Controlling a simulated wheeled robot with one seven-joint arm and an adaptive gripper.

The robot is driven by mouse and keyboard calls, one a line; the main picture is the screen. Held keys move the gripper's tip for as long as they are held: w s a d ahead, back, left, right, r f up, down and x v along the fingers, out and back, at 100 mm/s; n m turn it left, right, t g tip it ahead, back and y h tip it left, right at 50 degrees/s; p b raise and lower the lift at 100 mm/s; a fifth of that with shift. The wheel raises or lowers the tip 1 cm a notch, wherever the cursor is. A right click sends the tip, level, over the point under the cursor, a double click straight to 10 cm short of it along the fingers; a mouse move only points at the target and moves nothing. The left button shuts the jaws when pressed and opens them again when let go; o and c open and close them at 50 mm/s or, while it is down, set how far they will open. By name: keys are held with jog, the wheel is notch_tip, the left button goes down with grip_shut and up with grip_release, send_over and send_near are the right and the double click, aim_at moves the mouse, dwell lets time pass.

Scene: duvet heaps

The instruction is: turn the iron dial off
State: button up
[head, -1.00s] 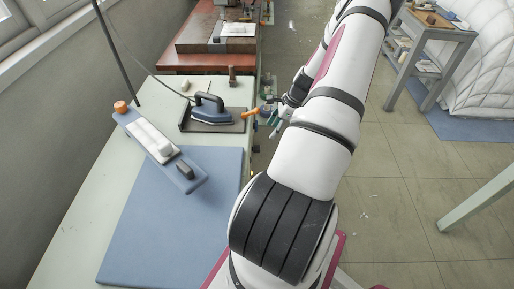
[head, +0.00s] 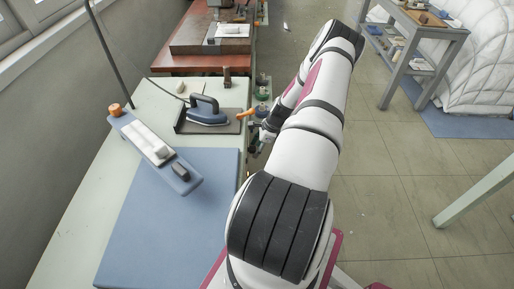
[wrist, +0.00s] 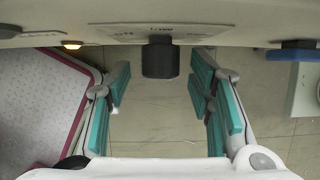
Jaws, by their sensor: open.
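A black dial (wrist: 160,58) sticks out from a pale labelled panel (wrist: 110,33) in the wrist view. My gripper (wrist: 159,78) is open, with teal pads on both sides of the dial's line and visible gaps left and right of it. I cannot tell how deep the dial sits between the fingertips. The blue-grey iron (head: 208,112) rests on a dark tray (head: 236,127) on the bench. In the head view my gripper (head: 254,143) is by the bench's right edge, partly hidden by my arm; the dial does not show there.
An orange lamp (wrist: 72,45) is lit left of the dial. The pale bench (head: 75,225) carries a blue mat (head: 170,220) and a narrow padded board (head: 150,150). A grey trolley (head: 415,45) and white duvet heap (head: 490,70) stand right. Floor between is clear.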

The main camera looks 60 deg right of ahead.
jog(key=shift+c, duration=0.6)
grip_shut()
jog(key=n+t+h, duration=0.1)
jog(key=t+h, duration=0.2)
jog(key=h, duration=0.1)
jog(key=a+f+n+t+h+b, duration=0.1)
jog(key=n+t+h, duration=0.1)
jog(key=h, duration=0.3)
jog(key=n+t+h+b, duration=0.1)
jog(key=t+h, duration=0.3)
jog(key=shift+s+a+f+n+t+h, duration=0.2)
jog(key=shift+s+f+n+t+h, duration=0.1)
jog(key=shift+f+t, duration=0.1)
jog(key=shift+r, duration=0.1)
dwell(0.4)
